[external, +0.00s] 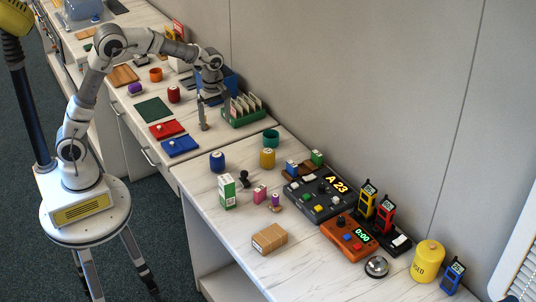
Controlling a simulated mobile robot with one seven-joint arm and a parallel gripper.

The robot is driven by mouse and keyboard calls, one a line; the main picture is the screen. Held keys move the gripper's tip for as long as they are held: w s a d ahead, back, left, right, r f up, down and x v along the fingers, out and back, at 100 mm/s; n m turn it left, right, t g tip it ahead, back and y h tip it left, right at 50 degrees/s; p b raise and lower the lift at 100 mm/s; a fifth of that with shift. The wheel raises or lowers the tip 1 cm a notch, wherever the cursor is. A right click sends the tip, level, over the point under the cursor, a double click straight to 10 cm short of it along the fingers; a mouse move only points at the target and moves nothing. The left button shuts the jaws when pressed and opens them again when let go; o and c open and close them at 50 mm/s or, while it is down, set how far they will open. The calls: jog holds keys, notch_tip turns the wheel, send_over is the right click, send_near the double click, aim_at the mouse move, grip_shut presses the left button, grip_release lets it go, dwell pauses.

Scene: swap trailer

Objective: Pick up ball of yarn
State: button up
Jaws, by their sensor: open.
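I cannot make out a ball of yarn for certain at this size. Small rounded items that show are a red one (174,94) on the far desk, and a blue one (217,161) and a yellow one (267,158) on the near desk. My gripper (214,118) points down over the far desk, close to its end by the near desk. Its fingers are apart, and I see nothing held between them. The fingers partly cover what lies behind them.
A green tray with upright cards (240,120) stands just right of my gripper. Red (166,129) and blue (180,146) flat pieces lie left of it. The near desk holds a green-white box (226,191), a console (318,204) and handheld radios. A wall runs behind.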

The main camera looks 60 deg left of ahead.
aim_at(217, 155)
notch_tip(217, 155, down, 12)
jog(key=shift+f+b, duration=0.15)
jog(key=shift+b, duration=1.05)
jog(key=shift+s+f+b, duration=0.15)
jog(key=shift+f+b, duration=0.5)
jog(key=shift+f, duration=2)
jog(key=c, duration=1.4)
jog(key=shift+r, duration=0.5)
jog(key=r, duration=0.1)
jog(key=r+p, duration=0.1)
jog(key=r, duration=0.2)
jog(key=shift+s+d, duration=0.1)
jog(key=shift+d, duration=0.2)
jog(key=s+d+r+p, duration=0.2)
jog(key=s+d+r, duration=0.45)
jog(key=d, duration=0.25)
jog(key=a+m+p, duration=0.3)
jog(key=a+m, duration=0.5)
jog(key=m, duration=0.1)
jog(key=a+m+p, duration=0.4)
jog(key=a+m, duration=0.3)
jog(key=m, duration=0.1)
jog(key=shift+w+a+m, duration=0.2)
jog(key=shift+a+m, duration=0.2)
